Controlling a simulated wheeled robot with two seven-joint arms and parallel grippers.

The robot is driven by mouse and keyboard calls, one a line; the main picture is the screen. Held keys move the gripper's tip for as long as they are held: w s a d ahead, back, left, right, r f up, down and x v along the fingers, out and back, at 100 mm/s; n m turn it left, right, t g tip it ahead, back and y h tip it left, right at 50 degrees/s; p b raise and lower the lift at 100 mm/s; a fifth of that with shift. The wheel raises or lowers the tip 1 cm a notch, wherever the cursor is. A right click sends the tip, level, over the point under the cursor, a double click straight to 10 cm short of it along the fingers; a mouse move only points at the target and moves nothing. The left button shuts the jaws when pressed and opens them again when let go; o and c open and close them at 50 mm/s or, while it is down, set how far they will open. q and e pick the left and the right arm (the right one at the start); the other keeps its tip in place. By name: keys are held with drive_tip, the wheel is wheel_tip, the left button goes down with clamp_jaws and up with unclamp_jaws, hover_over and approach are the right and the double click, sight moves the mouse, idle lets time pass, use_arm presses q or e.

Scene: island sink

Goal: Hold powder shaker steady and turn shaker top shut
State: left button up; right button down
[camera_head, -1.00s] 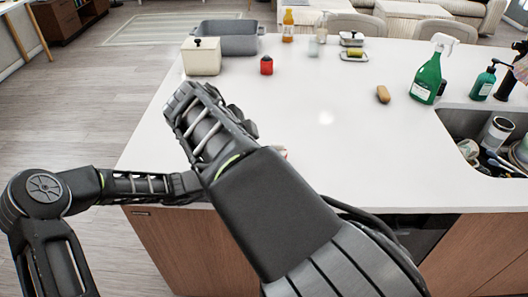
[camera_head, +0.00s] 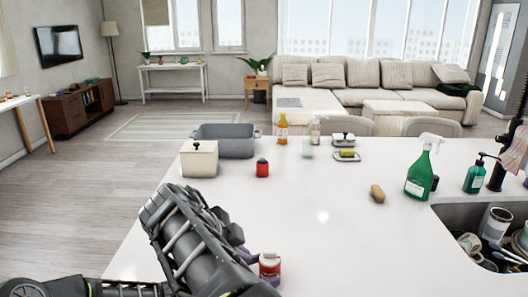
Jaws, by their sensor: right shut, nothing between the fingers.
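A small can with a red and white label (camera_head: 270,265), likely the powder shaker, stands near the counter's front edge, just right of my dark arm. Its top looks reddish; its lid position is too small to read. Small purple pieces (camera_head: 244,256) show against its left side and low at its front; they may be fingertips of my left gripper, but the rest is hidden behind the arm. I cannot tell whether they grip the can.
The white counter (camera_head: 330,235) is clear in the middle. A green spray bottle (camera_head: 420,172) and the sink (camera_head: 450,214) are at right.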

use_arm(q)
drive_tip(key=shift+r, duration=0.1)
drive_tip(key=v, duration=1.2)
